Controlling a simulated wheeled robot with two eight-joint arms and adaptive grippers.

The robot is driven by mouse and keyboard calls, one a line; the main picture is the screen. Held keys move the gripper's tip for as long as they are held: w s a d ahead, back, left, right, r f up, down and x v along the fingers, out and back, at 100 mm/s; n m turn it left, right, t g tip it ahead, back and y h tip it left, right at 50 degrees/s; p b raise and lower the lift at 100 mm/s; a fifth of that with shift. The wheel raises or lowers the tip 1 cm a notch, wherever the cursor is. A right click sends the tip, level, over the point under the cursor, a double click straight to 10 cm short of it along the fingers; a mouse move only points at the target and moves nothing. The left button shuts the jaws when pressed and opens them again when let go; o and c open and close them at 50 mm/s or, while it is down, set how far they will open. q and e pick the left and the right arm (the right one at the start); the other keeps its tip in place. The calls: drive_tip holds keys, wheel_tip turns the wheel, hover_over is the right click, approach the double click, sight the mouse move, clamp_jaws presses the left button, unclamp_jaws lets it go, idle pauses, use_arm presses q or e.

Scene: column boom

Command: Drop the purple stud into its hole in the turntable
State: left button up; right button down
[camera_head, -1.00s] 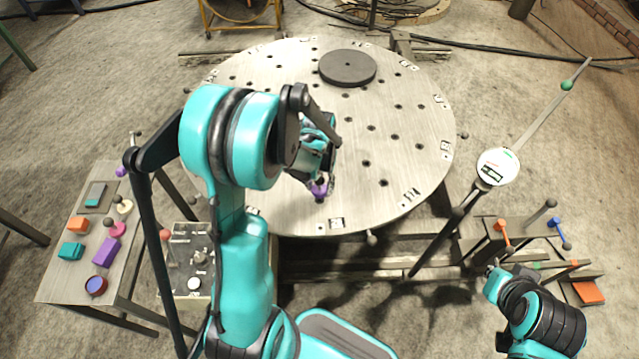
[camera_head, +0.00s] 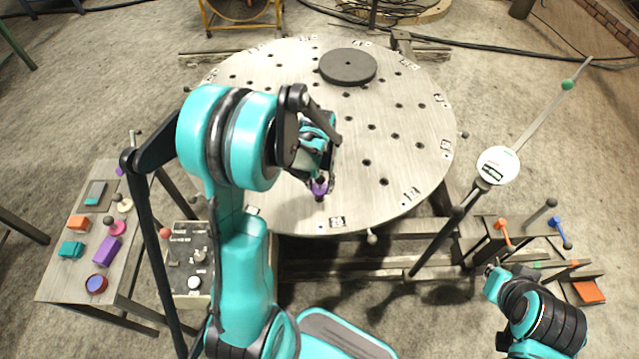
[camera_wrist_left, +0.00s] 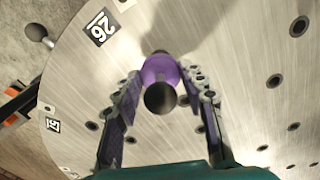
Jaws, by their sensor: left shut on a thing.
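The purple stud (camera_head: 320,188) is held at the tips of my left gripper (camera_head: 322,182), close over the front part of the round metal turntable (camera_head: 410,190). In the left wrist view the purple stud (camera_wrist_left: 160,72) sits between the two fingers of my left gripper (camera_wrist_left: 165,85), with a dark round end facing the camera. The turntable (camera_wrist_left: 230,50) has many dark holes and numbered tags, one reading 26. Whether the stud is over a hole or touching the plate I cannot tell. My right arm is at the lower right; its gripper fingers are not clear.
A dark disc (camera_head: 348,67) lies on the turntable's far side. A side table (camera_head: 70,280) with several coloured blocks stands at left, beside a control box (camera_head: 187,262). A lever post with a white dial (camera_head: 497,166) stands at right.

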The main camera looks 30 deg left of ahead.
use_arm(q)
drive_tip(key=shift+f, duration=0.2)
drive_tip(key=shift+f+b, duration=2)
drive_tip(key=shift+f, duration=0.1)
drive_tip(key=shift+f, duration=0.1)
drive_tip(key=o, duration=0.9)
drive_tip(key=shift+r, duration=0.2)
drive_tip(key=shift+r+p, duration=2.85)
drive_tip(key=shift+r, duration=0.8)
